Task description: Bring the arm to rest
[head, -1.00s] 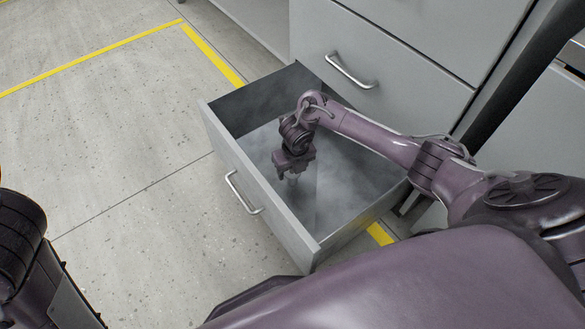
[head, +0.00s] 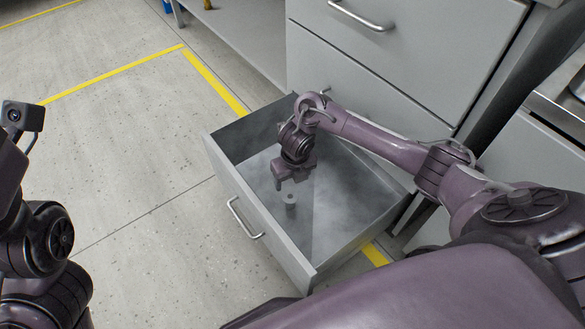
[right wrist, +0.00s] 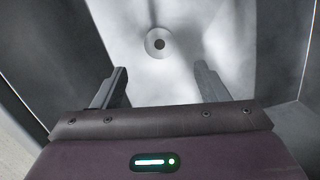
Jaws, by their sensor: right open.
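My right gripper (head: 292,184) is open and empty inside the open drawer, just above its floor. In the right wrist view, the two fingers of my right gripper (right wrist: 158,88) stand wide apart. A small grey round piece with a dark hole in its top (head: 290,199) stands on the drawer floor, just below the fingers. In the right wrist view the round piece (right wrist: 159,43) lies beyond the fingertips, apart from them. My left arm shows at the left edge of the head view, but its fingers are not clearly visible.
The grey drawer (head: 262,209) is pulled out, and its walls surround my right gripper. A closed drawer front (head: 395,60) with a handle is above it in the cabinet. Yellow lines (head: 110,75) mark the floor. The floor left of the drawer is clear.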

